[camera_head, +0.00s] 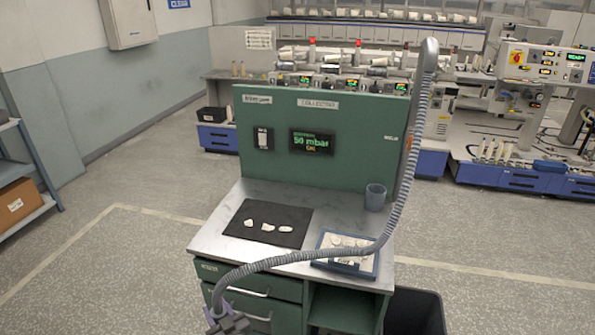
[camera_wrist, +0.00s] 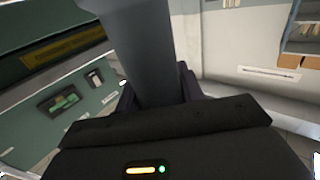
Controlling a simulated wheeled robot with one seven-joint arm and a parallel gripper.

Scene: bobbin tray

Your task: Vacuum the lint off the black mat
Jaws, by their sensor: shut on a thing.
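The black mat (camera_head: 240,230) lies flat on the left of the bench top. Three white lint tufts (camera_head: 267,227) lie in a row across its middle. My gripper (camera_head: 222,312) is at the bottom of the head view, in front of the bench and clear of the mat. It is shut on the end of a grey ribbed vacuum hose (camera_head: 290,259). In the wrist view a dark grey tube (camera_wrist: 148,55) sits between my gripper's fingers (camera_wrist: 155,95). The nozzle's mouth is hidden. The hose runs right, across the front of the bench, then up to a tall support.
A blue-rimmed tray (camera_head: 345,267) of white pieces stands on the bench's right, under the hose. A grey cup (camera_head: 375,197) stands behind it. The green back panel (camera_head: 270,180) carries a switch (camera_head: 263,138) and a display (camera_head: 312,142) reading 50 mbar. A dark bin (camera_head: 415,312) stands at lower right.

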